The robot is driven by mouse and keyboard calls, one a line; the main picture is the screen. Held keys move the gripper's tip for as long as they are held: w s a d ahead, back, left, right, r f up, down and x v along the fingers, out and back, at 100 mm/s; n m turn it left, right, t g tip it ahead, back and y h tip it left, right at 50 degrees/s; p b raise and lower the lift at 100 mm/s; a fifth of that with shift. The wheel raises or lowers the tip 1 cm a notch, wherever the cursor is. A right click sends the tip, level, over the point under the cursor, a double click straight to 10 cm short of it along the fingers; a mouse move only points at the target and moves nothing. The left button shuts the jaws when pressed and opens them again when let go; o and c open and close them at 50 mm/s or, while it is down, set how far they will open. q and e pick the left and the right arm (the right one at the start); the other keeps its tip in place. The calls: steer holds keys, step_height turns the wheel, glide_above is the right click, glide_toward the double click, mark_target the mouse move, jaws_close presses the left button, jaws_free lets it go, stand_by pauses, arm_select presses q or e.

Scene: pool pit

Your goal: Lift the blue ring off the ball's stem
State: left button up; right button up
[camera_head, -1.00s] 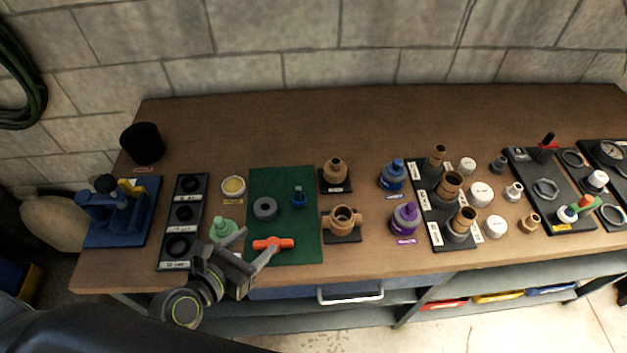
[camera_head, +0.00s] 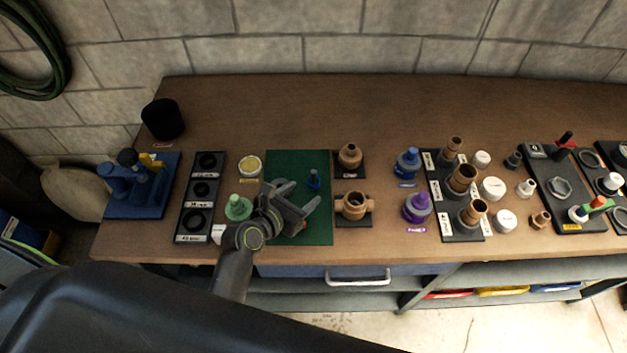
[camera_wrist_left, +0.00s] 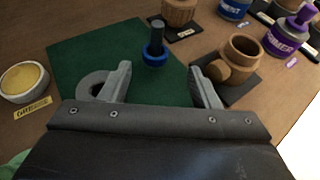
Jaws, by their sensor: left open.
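The blue ring (camera_wrist_left: 154,58) sits low around a dark upright stem (camera_wrist_left: 156,33) on the green mat (camera_wrist_left: 75,48). The ball cannot be made out. My left gripper (camera_head: 301,196) is open and empty over the mat, its fingers pointing toward the stem. In the left wrist view the ring stands beyond the gap between the fingertips (camera_wrist_left: 161,72), apart from both. My right gripper is not in view.
A grey ring (camera_wrist_left: 92,86) lies on the mat, partly behind one finger. A brown valve body (camera_head: 354,204) stands right of the mat. A green bottle (camera_head: 238,208) and yellow-topped tub (camera_head: 249,166) stand left.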

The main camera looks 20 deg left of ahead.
mark_target(312, 182)
arm_select(q)
steer(key=w, duration=0.3)
steer(key=shift+w+d+f+p, duration=0.2)
steer(key=shift+d+f+p, duration=0.05)
steer(key=shift+f+p, duration=0.1)
steer(key=shift+w+d+f, duration=0.2)
steer(key=shift+w+f, duration=0.15)
steer(key=shift+w, duration=0.25)
steer(key=c, duration=1)
